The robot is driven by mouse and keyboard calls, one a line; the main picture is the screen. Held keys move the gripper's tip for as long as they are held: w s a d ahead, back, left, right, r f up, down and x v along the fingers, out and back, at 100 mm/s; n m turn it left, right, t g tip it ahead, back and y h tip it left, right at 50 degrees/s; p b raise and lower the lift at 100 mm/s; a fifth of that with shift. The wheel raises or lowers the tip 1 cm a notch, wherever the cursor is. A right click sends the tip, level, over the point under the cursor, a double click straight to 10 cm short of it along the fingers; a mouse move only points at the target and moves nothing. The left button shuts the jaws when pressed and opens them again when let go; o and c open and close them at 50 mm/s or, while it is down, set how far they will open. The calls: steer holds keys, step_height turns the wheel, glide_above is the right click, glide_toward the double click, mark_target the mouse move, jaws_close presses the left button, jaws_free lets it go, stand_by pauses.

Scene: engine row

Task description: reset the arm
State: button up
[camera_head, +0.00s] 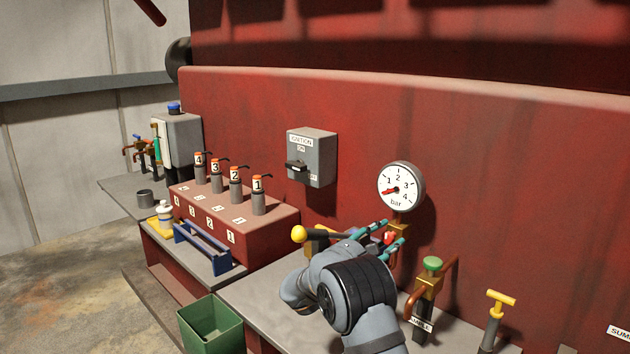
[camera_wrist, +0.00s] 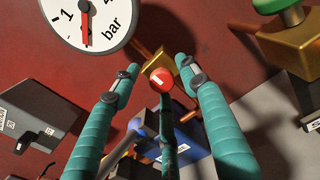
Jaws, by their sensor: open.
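My arm reaches in from the lower right of the head view, and my gripper (camera_head: 392,233) is open in front of the red engine wall, below the gauge. Its teal fingers also show in the wrist view (camera_wrist: 160,68). A red knob (camera_wrist: 160,80) with a white mark lies between the fingers in the picture; it also shows in the head view (camera_head: 389,238). I cannot tell whether any finger touches it. A brass fitting (camera_wrist: 158,62) is behind the knob.
A green-topped brass valve (camera_head: 431,275) and a yellow-handled one (camera_head: 496,310) stand to the right. A yellow-knobbed lever (camera_head: 299,234) is left of my gripper. The grey ignition box (camera_head: 312,158) is on the wall. A red block (camera_head: 250,232) with numbered cylinders and a green bin (camera_head: 212,325) are farther left.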

steer(key=shift+r+n+p, duration=0.2)
steer(key=shift+n+p, duration=0.1)
steer(key=shift+n, duration=0.1)
steer(key=shift+f+b+v, duration=0.25)
steer(key=shift+b+v, duration=0.35)
steer(key=shift+v, duration=0.6)
steer(key=s+a+f+m+g+y+b, duration=0.5)
steer(key=s+a+f+m+y+b, duration=0.55)
steer(key=s+a+f, duration=1.35)
steer(key=s+d+f+m+g+y+b, duration=0.1)
steer(key=s+d+f+b, duration=0.4)
steer(key=f+b, duration=1.2)
steer(key=s+d+f+m+g+y+b, duration=0.2)
steer(key=s+d+f+b, duration=0.3)
steer(key=s+f+b, duration=0.9)
steer(key=s+d+f+m+g+y+b, duration=0.2)
steer(key=s+d+f+b, duration=0.3)
steer(key=f+b, duration=1.6)
steer(key=s+f+m+g, duration=0.1)
steer(key=s+f, duration=0.4)
steer(key=f, duration=0.2)
steer(key=shift+s+g, duration=0.2)
steer(key=shift+g, duration=0.2)
